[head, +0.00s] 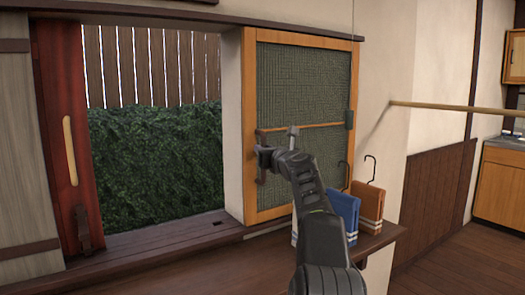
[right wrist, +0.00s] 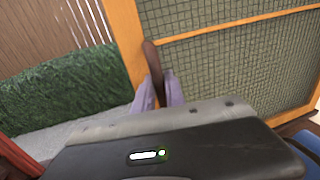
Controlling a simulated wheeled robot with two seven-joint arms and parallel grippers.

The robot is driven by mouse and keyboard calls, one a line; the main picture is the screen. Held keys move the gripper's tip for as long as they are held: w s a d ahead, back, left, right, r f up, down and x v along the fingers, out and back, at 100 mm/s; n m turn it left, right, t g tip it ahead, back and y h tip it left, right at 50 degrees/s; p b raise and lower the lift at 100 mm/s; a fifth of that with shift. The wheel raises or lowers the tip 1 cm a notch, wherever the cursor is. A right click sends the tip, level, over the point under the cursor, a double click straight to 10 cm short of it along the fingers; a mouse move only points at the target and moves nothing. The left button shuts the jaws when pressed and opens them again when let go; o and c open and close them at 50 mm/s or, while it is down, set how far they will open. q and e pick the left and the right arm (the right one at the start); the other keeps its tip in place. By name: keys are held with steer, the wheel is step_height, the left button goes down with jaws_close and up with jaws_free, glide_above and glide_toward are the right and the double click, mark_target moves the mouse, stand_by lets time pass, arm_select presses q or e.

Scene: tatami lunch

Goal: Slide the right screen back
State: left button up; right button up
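The right screen (head: 300,95) has an orange wooden frame with dark green mesh and stands at the right side of the window opening. It also shows in the right wrist view (right wrist: 225,60). A dark brown upright handle (head: 262,173) is on its left stile. My right gripper (head: 263,157) is at this handle. In the right wrist view its two fingers (right wrist: 159,93) lie on either side of the handle (right wrist: 152,58) and appear closed on it. My left gripper is not in view.
The opening shows a green hedge (head: 150,150) and a wooden fence (head: 150,65). A red panel (head: 85,120) stands at its left. A wooden pole (head: 450,107) juts across at right.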

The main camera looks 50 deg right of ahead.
steer(key=o, duration=0.4)
steer(key=b+v, duration=0.2)
steer(key=v, duration=0.5)
steer(key=shift+s+a, duration=0.25)
steer(key=shift+s, duration=0.05)
stand_by(0.5)
